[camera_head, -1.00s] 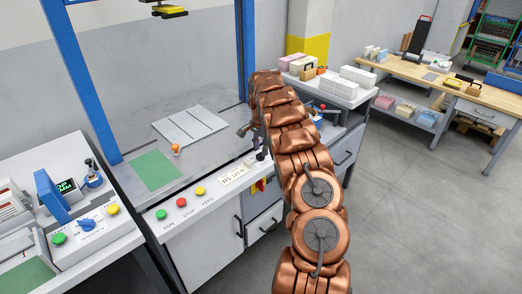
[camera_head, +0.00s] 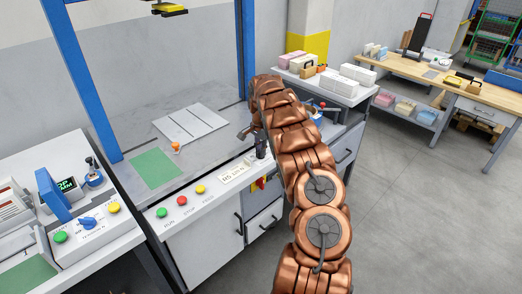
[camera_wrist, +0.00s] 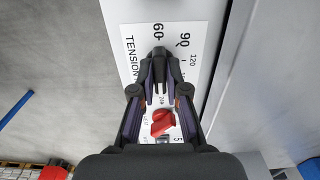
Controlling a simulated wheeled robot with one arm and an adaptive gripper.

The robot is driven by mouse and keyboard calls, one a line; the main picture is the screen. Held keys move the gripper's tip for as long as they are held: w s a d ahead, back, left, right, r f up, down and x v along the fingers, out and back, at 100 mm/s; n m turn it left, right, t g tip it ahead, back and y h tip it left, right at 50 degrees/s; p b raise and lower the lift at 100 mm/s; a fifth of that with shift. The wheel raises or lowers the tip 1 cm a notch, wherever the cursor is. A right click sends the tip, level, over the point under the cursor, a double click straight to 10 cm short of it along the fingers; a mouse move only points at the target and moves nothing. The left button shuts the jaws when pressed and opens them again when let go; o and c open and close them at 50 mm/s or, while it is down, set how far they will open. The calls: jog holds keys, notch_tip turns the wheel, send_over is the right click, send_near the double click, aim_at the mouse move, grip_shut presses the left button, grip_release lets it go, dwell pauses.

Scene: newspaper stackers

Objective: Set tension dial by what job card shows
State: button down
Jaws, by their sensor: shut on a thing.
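The tension dial's white scale plate (camera_wrist: 185,62) shows in the wrist view, with "TENSION" and numbers such as 60, 90 and 120 around my fingers. My gripper (camera_wrist: 158,98) is over this plate with its fingers close together, shut on the dial's knob, which they mostly hide. A red piece (camera_wrist: 161,122) shows between the fingers; its pointing direction is unclear. In the head view my gripper (camera_head: 262,152) reaches down to the right end of the front panel.
Green (camera_head: 161,213), red (camera_head: 182,200) and yellow (camera_head: 201,189) buttons line the same panel. A red-and-yellow switch (camera_head: 259,184) is below my gripper. A blue post (camera_head: 246,50) stands behind it. Open floor (camera_head: 400,210) lies at the right.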

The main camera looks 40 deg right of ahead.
jog(key=shift+w+f+n+b, duration=0.1)
jog(key=shift+n+b, duration=0.3)
jog(key=shift+b, duration=0.5)
jog(key=shift+a+f+n+b, duration=0.1)
jog(key=shift+f+n+b, duration=0.05)
jog(key=shift+n+b, duration=0.75)
jog(key=n+b, duration=0.3)
jog(key=n, duration=0.4)
jog(key=n+b, duration=0.1)
jog(key=n, duration=0.2)
jog(key=shift+r+n+b, duration=0.25)
jog(key=shift+n+b, duration=0.05)
jog(key=shift+n, duration=2.2)
jog(key=c, duration=1.2)
grip_release()
jog(key=shift+r, duration=0.15)
